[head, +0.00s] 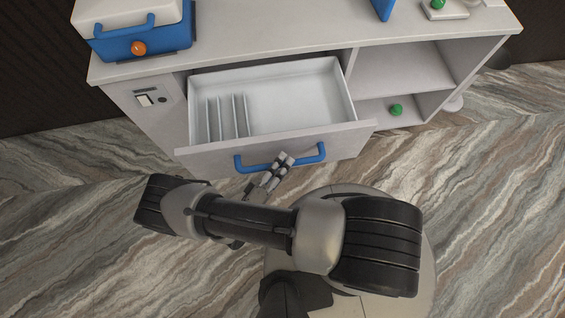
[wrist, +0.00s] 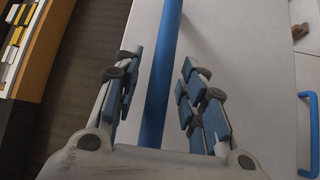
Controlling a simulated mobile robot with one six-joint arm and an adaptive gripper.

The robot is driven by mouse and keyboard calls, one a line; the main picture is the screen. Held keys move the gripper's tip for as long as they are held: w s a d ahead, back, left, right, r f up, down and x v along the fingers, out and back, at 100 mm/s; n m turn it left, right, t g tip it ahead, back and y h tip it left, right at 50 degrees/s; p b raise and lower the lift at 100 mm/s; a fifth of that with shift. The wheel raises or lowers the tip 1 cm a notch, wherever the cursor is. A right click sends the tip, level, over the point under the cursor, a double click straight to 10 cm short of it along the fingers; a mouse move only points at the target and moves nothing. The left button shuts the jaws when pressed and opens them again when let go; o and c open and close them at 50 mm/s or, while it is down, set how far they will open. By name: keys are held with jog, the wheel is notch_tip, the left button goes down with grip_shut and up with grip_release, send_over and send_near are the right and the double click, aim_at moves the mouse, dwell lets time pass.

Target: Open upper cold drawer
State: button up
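The upper cold drawer (head: 270,98) is pulled out from the white counter in the head view; its white inside is empty apart from thin dividers at the left. Its front panel (head: 215,157) carries a blue bar handle (head: 313,156). My gripper (head: 284,158) is at the middle of this handle. In the wrist view the handle (wrist: 165,75) runs between the two fingers of my gripper (wrist: 160,80). The fingers are apart, with a gap visible on each side of the bar. The far side of the handle contact is not clear.
A blue and white box (head: 145,42) with an orange knob stands on the counter top (head: 270,30). A green knob (head: 396,110) shows in the open shelf at the right. Another blue handle (wrist: 308,130) is at the wrist view's right edge. The marbled floor around is clear.

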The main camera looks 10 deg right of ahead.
jog(key=v, duration=1.2)
jog(key=shift+r, duration=0.15)
jog(key=w+d+r+m+g+y, duration=0.1)
jog(key=w+r+m+g+y, duration=0.25)
jog(key=r+g, duration=0.6)
jog(key=w+d+r+m+g+y, duration=0.2)
jog(key=w+r+g, duration=0.25)
jog(key=r, duration=1.05)
jog(key=s+d+r+t+y, duration=0.2)
jog(key=s+d+r+y, duration=0.1)
jog(key=d+r, duration=0.3)
jog(key=s+d+r+m+t+y, duration=0.1)
jog(key=s+d+r+t+y, duration=0.2)
jog(key=d+r+y, duration=0.3)
jog(key=shift+s+d+r+t, duration=0.3)
jog(key=shift+s+d+r, duration=0.3)
jog(key=shift+r, duration=2.15)
jog(key=shift+a+m, duration=0.1)
jog(key=shift+m, duration=0.15)
